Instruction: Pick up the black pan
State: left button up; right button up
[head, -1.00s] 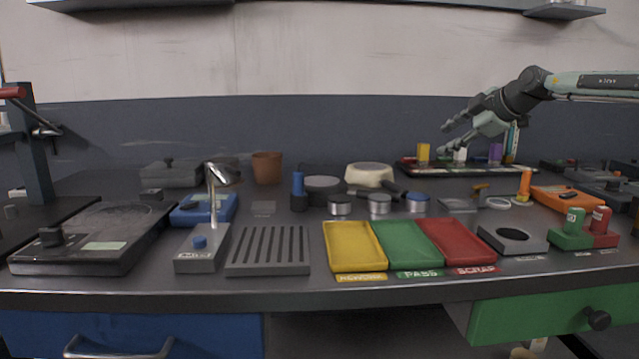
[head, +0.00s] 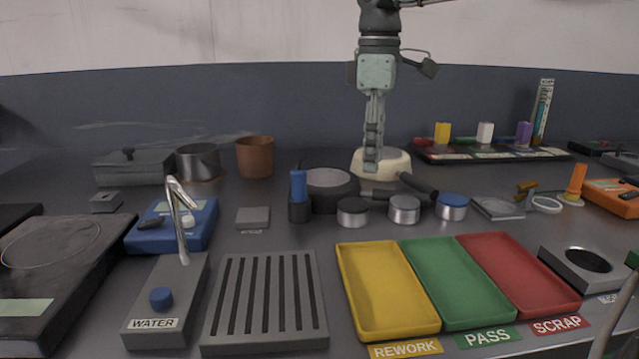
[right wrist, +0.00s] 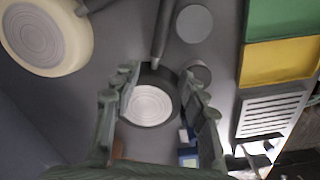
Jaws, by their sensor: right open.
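My right gripper (head: 373,165) points down in the head view, to the right of the pan's body. In the right wrist view my right gripper (right wrist: 158,74) is open, its fingers spread to either side of the pan and handle base. It appears empty, above the pan; I cannot tell the exact gap. My left gripper is not in view.
A cream pan (head: 398,163) with a dark handle is close behind. A blue-and-black bottle (head: 299,190) stands left of the black pan. Round lidded tins (head: 404,209) stand in front, and yellow (head: 392,295), green and red trays lie nearer.

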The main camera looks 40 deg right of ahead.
aim_at(359, 191)
jog(key=f, duration=0.5)
jog(key=shift+s+d+f+p, duration=0.1)
jog(key=shift+d+f+p, duration=0.2)
jog(key=shift+d+p, duration=0.1)
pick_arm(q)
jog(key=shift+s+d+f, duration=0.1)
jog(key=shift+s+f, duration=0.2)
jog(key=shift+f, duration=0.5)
pick_arm(e)
jog(key=shift+f, duration=0.5)
grip_shut()
jog(key=shift+r, duration=0.1)
